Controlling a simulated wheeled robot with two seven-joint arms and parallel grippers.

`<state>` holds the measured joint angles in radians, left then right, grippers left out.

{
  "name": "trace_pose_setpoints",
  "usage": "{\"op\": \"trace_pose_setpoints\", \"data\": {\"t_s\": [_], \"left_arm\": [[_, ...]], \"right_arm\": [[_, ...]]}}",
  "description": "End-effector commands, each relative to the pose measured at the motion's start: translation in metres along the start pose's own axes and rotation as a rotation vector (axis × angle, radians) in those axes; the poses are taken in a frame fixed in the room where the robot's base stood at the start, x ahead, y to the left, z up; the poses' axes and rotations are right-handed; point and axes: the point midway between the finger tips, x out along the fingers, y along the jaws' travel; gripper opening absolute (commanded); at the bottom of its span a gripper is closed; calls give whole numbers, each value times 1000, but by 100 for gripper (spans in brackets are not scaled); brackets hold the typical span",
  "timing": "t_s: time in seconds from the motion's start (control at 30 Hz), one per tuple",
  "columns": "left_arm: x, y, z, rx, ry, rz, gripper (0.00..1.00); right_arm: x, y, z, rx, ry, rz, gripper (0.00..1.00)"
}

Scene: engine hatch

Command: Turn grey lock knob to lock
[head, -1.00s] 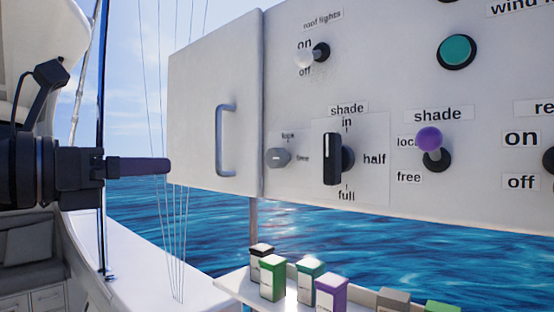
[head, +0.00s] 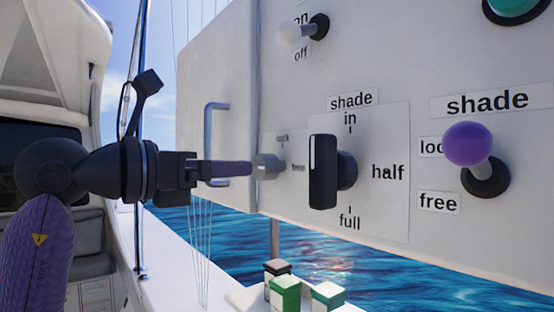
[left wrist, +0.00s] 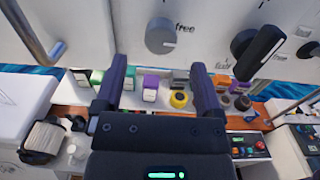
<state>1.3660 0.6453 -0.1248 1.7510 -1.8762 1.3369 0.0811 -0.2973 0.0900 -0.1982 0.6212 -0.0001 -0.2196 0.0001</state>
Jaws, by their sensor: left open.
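The small grey lock knob (head: 268,167) sits on the white panel, just right of the panel seam. A "lock" label is above it and a "free" label to its right. In the left wrist view the knob (left wrist: 160,37) is a round grey disc with a pale mark at its lower right, next to "free". My left gripper (head: 248,168) is open and empty, its fingertips pointing at the knob. In the left wrist view the fingers (left wrist: 158,72) are spread apart below the knob, which is not between them. My right gripper is not in view.
A black shade knob (head: 323,172) stands out just right of the grey knob. A purple-topped lever (head: 468,144) is farther right. A grey handle (head: 210,145) is left of the seam. Small coloured boxes (head: 285,292) stand on a shelf below.

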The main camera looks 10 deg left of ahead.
Motion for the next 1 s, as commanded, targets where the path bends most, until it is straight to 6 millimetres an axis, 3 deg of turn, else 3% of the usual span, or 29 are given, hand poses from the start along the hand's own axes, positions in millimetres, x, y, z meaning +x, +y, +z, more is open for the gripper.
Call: {"op": "trace_pose_setpoints", "data": {"t_s": [0.1,0.3,0.63,1.0], "left_arm": [[30,-1,5,-4,2,-5,89],[64,0,3,-3,1,-2,89],[70,0,0,-1,0,-1,86],[70,0,1,-1,0,0,8]], "right_arm": [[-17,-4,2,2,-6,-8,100],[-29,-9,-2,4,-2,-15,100],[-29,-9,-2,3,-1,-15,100],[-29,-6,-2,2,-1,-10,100]]}}
